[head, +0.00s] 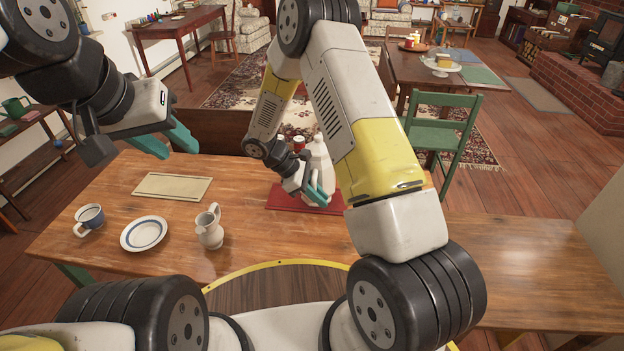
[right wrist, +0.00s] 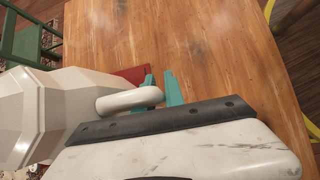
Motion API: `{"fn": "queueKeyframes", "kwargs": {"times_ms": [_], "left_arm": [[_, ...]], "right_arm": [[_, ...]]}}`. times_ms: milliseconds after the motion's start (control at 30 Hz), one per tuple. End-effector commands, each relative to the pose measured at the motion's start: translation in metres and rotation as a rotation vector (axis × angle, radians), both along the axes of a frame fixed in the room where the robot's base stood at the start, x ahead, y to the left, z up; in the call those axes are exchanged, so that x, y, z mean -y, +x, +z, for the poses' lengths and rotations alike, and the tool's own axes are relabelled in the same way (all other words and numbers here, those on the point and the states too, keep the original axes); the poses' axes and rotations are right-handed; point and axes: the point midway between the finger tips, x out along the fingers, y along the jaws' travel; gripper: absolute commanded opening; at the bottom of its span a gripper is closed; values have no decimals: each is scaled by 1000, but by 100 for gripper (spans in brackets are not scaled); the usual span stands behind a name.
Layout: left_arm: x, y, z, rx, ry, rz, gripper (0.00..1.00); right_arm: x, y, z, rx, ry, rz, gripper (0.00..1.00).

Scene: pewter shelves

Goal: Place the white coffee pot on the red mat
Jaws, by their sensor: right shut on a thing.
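The white coffee pot (head: 319,160) stands upright at the red mat (head: 284,199), in the head view. Its faceted body (right wrist: 42,108) fills the left of the right wrist view. My right gripper (head: 317,192) is shut on the pot's handle; its teal fingers (right wrist: 160,90) show around the handle in the wrist view. The pot's base is partly hidden, so I cannot tell whether it touches the mat. A red edge (right wrist: 132,74) of the mat shows beyond the handle. My left gripper (head: 168,146) is open and empty, above the table's back left.
A green chair (head: 442,135) stands behind the table.

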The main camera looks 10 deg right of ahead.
Motion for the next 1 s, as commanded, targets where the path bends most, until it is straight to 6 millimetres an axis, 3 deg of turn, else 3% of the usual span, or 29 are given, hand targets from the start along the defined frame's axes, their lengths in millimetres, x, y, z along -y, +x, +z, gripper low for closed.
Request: {"fn": "queueKeyframes", "kwargs": {"times_ms": [100,467,500,567,1000], "left_arm": [[0,0,0,0,0,0,36],[0,0,0,0,0,0,36],[0,0,0,0,0,0,36],[0,0,0,0,0,0,36],[0,0,0,0,0,0,36]], "right_arm": [[0,1,-9,3,-2,-1,0],[0,1,-12,4,-1,0,0],[0,0,-12,2,1,0,22],[0,0,-12,2,1,0,33],[-4,1,-5,3,1,0,36]]}}
